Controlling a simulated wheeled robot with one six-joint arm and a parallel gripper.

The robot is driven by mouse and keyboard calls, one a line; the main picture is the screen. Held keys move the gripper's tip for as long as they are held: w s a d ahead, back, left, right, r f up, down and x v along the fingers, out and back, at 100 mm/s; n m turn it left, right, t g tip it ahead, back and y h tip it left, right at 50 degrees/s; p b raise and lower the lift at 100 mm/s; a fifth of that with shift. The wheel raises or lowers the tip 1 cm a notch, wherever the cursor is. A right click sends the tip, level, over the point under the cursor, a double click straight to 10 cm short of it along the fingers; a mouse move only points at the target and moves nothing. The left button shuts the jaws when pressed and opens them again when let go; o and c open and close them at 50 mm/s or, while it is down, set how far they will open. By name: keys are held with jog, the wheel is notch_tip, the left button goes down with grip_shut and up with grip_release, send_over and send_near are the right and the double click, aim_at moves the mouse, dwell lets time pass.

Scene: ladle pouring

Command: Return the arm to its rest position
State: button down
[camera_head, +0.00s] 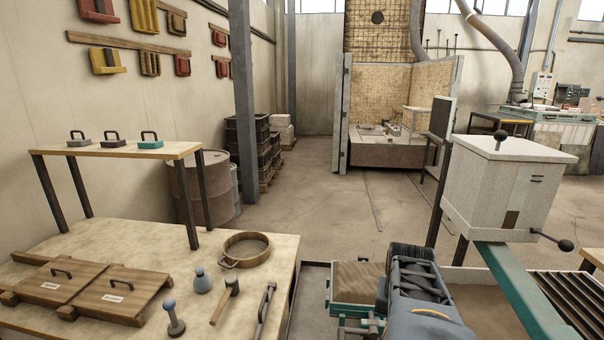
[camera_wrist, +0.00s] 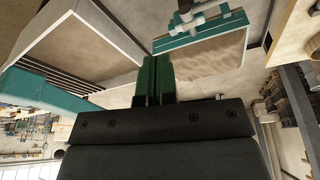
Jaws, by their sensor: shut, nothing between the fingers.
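My gripper (camera_wrist: 157,75) shows in the wrist view with its two green fingers side by side, shut and empty. It appears apart from the teal-edged mould box (camera_wrist: 207,47), which has a flat sand-coloured face and lies beyond the fingertips, slightly right. In the head view my arm is at the bottom centre-right, and the gripper's fingers cannot be made out there. The sand-topped mould box (camera_head: 357,280) stands just left of my arm, partly hidden by it. No ladle can be made out in either view.
A white box furnace (camera_head: 482,195) with a knobbed lid and side handle stands right of my arm, by a teal beam (camera_head: 520,290). Open floor (camera_head: 330,215) lies behind.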

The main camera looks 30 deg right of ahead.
jog(key=w+a+n+y, duration=0.1)
jog(key=w+a+n, duration=0.1)
jog(key=a, duration=0.5)
jog(key=w+a+n+t, duration=0.1)
jog(key=w+a+n, duration=0.1)
jog(key=a+n, duration=0.3)
jog(key=w+a+n+t+y, duration=0.1)
jog(key=w+a+n, duration=0.1)
jog(key=a, duration=0.8)
jog(key=shift+a+f+n+y, duration=0.3)
jog(key=shift+a+f+n, duration=0.1)
jog(key=shift+n, duration=0.4)
